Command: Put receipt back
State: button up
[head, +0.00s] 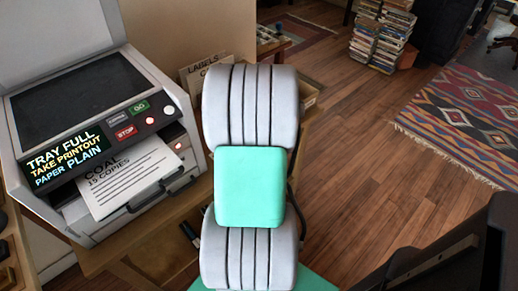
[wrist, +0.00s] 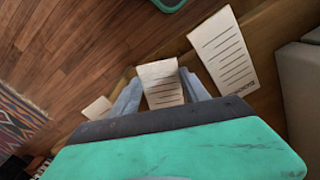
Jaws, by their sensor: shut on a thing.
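In the wrist view, my gripper (wrist: 160,78) is shut on a pale slip of paper with printed lines (wrist: 160,90), which shows between the two grey fingers. I take it as the receipt; its wording is too small to read. The slip is over or near a wooden surface (wrist: 264,52). In the head view, my own arm hides the gripper and the slip.
A copier (head: 185,110) with its lid up stands at left in the head view, its display reading "TRAY FULL". A "COAL 15 COPIES" sheet (head: 130,180) sticks out. A labels box (head: 205,68) stands behind. Another printed sheet (wrist: 224,50) and a smaller paper (wrist: 97,107) lie beside the fingers.

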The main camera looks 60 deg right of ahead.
jog(key=o, duration=1)
jog(key=shift+s+a+f, duration=0.15)
jog(key=shift+a+f, duration=0.05)
jog(key=shift+f, duration=0.45)
jog(key=o, duration=0.3)
jog(key=shift+s+f, duration=0.1)
jog(key=shift+o, duration=0.6)
jog(key=shift+a, duration=0.1)
notch_tip(320, 180, up, 14)
jog(key=p, duration=0.2)
jog(key=shift+w+d, duration=0.25)
jog(key=shift+d, duration=0.05)
jog(key=shift+f, duration=0.1)
